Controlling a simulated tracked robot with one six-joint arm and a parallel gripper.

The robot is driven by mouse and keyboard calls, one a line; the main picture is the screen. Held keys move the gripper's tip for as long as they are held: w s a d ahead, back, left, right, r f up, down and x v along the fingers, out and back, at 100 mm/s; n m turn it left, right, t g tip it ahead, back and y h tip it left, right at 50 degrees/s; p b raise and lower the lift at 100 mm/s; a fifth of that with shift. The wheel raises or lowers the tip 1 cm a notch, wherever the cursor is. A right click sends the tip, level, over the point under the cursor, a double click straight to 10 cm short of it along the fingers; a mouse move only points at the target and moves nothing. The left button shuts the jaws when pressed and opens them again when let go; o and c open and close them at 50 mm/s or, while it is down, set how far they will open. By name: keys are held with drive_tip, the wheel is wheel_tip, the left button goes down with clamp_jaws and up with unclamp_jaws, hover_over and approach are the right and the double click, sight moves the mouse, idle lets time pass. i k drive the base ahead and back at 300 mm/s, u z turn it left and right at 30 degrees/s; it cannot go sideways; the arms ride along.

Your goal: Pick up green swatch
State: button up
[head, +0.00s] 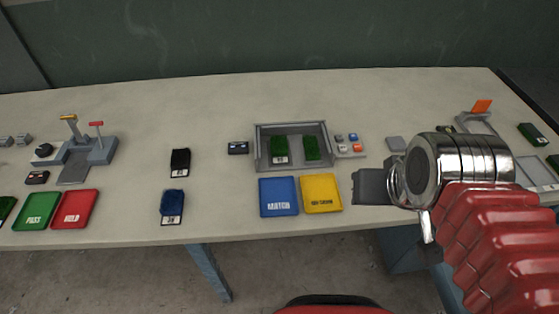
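Two green turf swatches, a left one (279,147) with a white label and a right one (311,147), lie side by side in a grey open-front tray (263,147) at the middle of the table. Other green swatches lie at the far right (531,134) and at the left edge (6,208). I cannot tell which one the task names. My arm comes in from the lower right, its chrome wrist over the table right of the tray. Metal parts of my gripper (426,226) show below the wrist; the fingers are not clear. It is apart from the tray swatches.
A blue MATCH pad (278,197) and a yellow pad (321,194) lie before the tray. Black (180,162) and blue (172,204) swatches lie to the left. Green PASS (37,212) and red (74,210) pads and a grey fixture (98,152) stand further left. The table's back strip is clear.

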sight(278, 145)
drive_tip(key=k, duration=1.45)
drive_tip(key=u, duration=1.25)
drive_tip(key=i, duration=1.65)
drive_tip(key=u, duration=0.05)
